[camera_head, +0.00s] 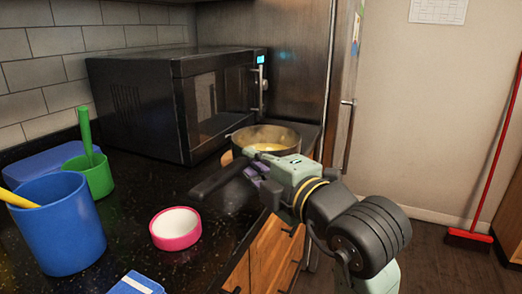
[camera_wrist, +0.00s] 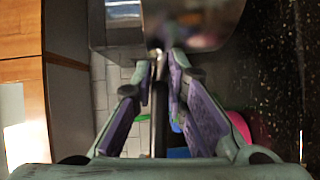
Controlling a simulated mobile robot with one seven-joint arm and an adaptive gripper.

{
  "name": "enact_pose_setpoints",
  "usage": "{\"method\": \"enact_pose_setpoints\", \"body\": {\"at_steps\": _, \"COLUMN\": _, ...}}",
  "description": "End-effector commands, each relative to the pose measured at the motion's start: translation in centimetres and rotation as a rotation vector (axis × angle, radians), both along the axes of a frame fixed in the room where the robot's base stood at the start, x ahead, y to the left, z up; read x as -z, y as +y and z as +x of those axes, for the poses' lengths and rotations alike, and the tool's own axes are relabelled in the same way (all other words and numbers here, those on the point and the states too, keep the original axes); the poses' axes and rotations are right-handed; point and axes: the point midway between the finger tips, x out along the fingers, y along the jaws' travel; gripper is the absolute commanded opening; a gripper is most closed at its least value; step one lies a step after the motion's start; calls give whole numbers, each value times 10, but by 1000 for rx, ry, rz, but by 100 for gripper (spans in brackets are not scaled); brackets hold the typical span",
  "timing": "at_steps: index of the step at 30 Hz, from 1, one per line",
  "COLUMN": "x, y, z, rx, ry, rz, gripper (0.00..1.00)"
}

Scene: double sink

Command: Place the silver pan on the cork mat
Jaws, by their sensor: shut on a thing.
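The silver pan (camera_head: 238,139) is at the far end of the dark counter, in front of the fridge and right of the microwave. Its inside looks yellowish. My gripper (camera_head: 256,174) is in front of the pan, shut on its dark handle. In the wrist view my gripper (camera_wrist: 162,72) has its purple-lined fingers on both sides of the dark handle (camera_wrist: 159,115), and the pan's metal side (camera_wrist: 122,22) shows at the top. A small tan patch (camera_head: 227,157) shows by the pan's lower left; it may be the cork mat, mostly hidden. I cannot tell whether the pan touches it.
A pink-rimmed white bowl (camera_head: 175,229), a blue cup (camera_head: 62,225) and a green cup (camera_head: 98,178) stand on the counter at the left. The black microwave (camera_head: 180,100) stands behind.

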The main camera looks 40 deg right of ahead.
Motion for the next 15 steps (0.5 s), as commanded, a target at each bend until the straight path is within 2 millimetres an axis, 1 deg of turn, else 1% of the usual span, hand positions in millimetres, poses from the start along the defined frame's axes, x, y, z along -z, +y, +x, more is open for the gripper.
{"method": "enact_pose_setpoints", "body": {"at_steps": 2, "x": -1, "y": 2, "z": 0, "rx": 3, "ry": -8, "rz": -1, "gripper": 0}}
{"method": "enact_pose_setpoints", "body": {"at_steps": 5, "x": 1, "y": -2, "z": 10, "rx": 3, "ry": -8, "rz": 0, "gripper": 0}}
{"method": "enact_pose_setpoints", "body": {"at_steps": 8, "x": 3, "y": -10, "z": 31, "rx": 2, "ry": -7, "rz": 2, "gripper": 0}}
{"method": "enact_pose_setpoints", "body": {"at_steps": 15, "x": 7, "y": -35, "z": 87, "rx": 3, "ry": -7, "rz": 2, "gripper": 0}}
